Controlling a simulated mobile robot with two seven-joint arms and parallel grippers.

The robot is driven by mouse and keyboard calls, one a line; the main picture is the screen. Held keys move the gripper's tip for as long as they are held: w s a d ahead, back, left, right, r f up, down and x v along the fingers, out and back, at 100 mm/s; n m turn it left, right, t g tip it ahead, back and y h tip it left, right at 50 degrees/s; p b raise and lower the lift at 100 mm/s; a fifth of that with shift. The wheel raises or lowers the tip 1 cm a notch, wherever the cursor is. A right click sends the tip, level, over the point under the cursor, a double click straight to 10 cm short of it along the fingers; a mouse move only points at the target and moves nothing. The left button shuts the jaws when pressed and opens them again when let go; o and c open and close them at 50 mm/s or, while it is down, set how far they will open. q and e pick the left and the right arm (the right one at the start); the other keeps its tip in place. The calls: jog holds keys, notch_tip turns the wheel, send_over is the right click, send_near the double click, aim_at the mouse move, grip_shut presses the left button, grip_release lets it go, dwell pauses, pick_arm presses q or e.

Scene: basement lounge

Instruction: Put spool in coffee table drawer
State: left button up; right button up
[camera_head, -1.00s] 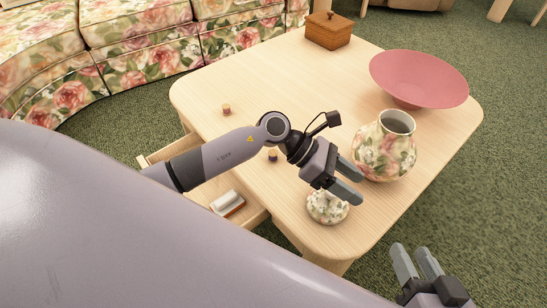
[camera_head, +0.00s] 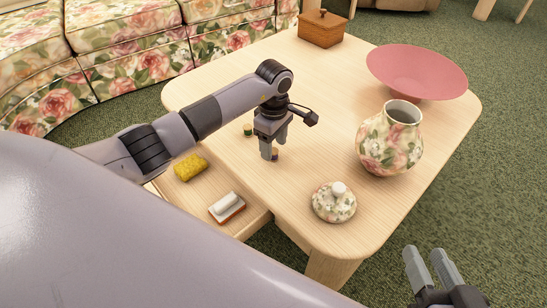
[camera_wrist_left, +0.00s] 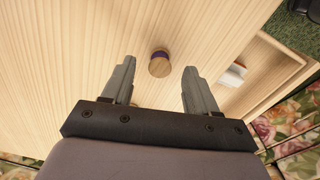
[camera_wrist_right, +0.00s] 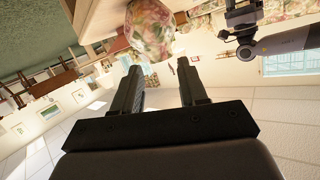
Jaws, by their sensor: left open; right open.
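A small spool with purple thread and a wooden end (camera_head: 275,154) stands on the coffee table (camera_head: 310,110). My left gripper (camera_head: 266,155) points down beside it, open. In the left wrist view the spool (camera_wrist_left: 160,64) shows just ahead of the gap between the open fingertips (camera_wrist_left: 157,66), not held. The coffee table drawer (camera_head: 241,226) is pulled out at the table's left side and holds a yellow sponge (camera_head: 190,168) and a white-and-red brush or eraser (camera_head: 227,207). My right gripper (camera_head: 432,268) is open and empty off the table's front right.
A floral jar (camera_head: 388,145) stands right of the left gripper, with its floral lid (camera_head: 334,203) near the front edge. A pink bowl (camera_head: 418,72) and wooden box (camera_head: 322,29) stand farther back. A floral sofa (camera_head: 130,45) lies beyond the table.

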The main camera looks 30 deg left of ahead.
pick_arm(q)
notch_tip(320, 180, down, 2)
jog(key=shift+f+b, duration=0.25)
jog(key=shift+b, duration=0.05)
grip_shut()
